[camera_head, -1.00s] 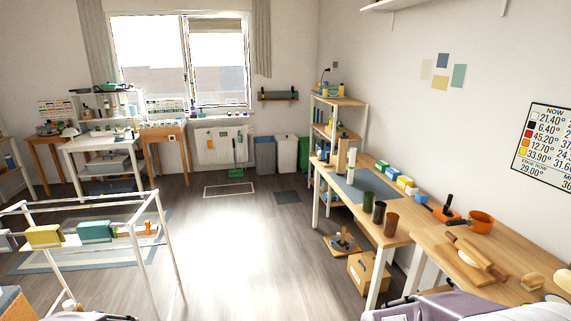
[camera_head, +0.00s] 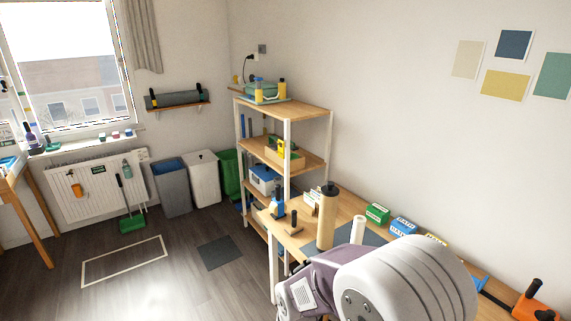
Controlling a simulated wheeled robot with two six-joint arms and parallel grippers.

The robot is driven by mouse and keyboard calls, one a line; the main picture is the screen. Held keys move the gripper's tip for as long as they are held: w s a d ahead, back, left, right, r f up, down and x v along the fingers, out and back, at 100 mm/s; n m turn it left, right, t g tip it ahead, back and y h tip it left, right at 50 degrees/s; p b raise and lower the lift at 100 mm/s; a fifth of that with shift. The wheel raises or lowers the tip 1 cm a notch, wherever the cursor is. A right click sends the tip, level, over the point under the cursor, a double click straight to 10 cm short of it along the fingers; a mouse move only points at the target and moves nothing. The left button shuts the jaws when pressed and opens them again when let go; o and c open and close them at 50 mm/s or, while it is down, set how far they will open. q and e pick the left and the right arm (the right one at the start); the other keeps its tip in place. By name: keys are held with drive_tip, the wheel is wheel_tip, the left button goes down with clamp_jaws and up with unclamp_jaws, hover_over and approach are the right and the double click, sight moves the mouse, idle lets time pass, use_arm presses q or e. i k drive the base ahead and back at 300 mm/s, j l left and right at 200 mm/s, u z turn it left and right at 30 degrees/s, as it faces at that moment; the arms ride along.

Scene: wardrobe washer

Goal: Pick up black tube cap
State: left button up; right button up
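A tan cylinder (camera_head: 327,220) stands upright on the workbench, with a small black cap (camera_head: 330,189) on its top. A white roll or tube (camera_head: 358,229) stands just right of it, partly behind my arm. On a small wall shelf, a grey tube (camera_head: 178,99) lies level with dark ends. I cannot tell which dark piece is the black tube cap of the task. A large grey and purple part of my arm fills the lower right and hides much of the bench. Neither of my grippers is in view.
A wooden shelf unit (camera_head: 285,106) with boxes and bottles stands behind the bench. Bins (camera_head: 172,187) line the wall. Green (camera_head: 377,213) and blue-white boxes (camera_head: 404,227) sit along the bench's back edge. The floor at left is clear around a white-framed mat (camera_head: 124,261).

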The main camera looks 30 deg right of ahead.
sight(330, 190)
drive_tip(key=i+j, duration=0.1)
drive_tip(key=i, duration=2.25)
drive_tip(key=l+z, duration=0.1)
drive_tip(key=z, duration=2.9)
